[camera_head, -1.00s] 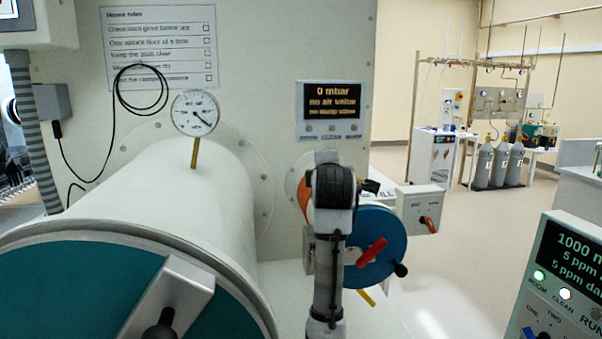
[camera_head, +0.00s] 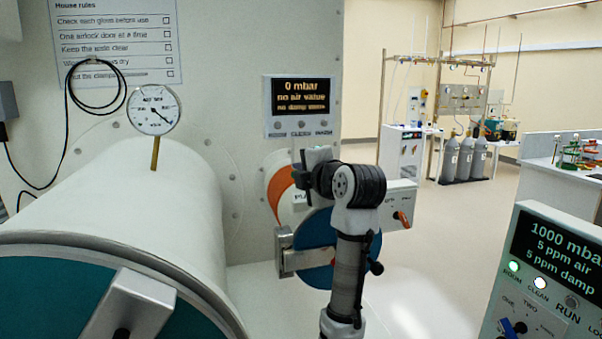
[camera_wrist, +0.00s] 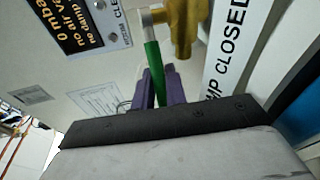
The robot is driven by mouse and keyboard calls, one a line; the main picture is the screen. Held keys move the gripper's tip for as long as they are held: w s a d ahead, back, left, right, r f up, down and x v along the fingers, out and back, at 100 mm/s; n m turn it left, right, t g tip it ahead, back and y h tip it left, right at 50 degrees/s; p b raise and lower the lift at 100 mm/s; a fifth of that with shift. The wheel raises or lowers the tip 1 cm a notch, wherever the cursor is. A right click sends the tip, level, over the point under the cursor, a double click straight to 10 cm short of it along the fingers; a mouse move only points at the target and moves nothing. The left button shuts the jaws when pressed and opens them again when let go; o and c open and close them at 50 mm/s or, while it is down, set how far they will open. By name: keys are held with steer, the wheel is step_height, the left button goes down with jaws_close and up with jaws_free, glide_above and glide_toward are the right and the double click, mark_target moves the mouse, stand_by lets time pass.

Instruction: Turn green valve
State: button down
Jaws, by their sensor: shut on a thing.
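The green valve shows in the wrist view as a slim green lever (camera_wrist: 153,68) on a brass body (camera_wrist: 184,22) with a pale pipe end beside it. My gripper's two purple fingers (camera_wrist: 160,88) stand on either side of the lever's lower part and are shut on it. In the head view my gripper (camera_head: 308,164) is beside the small round chamber, below the "0 mbar" display.
The display (camera_head: 299,106) is on the wall above my wrist. A large white cylinder (camera_head: 150,225) with a gauge (camera_head: 153,110) stands left. A control panel (camera_head: 545,275) stands right. Open floor lies beyond.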

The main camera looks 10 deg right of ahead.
steer(key=c, duration=1.7)
jaws_free()
steer(key=b+v, duration=0.4)
steer(key=v, duration=0.9)
steer(key=shift+s+d+r+b, duration=0.1)
steer(key=shift+s+r+b, duration=0.05)
steer(key=shift+s+b, duration=0.2)
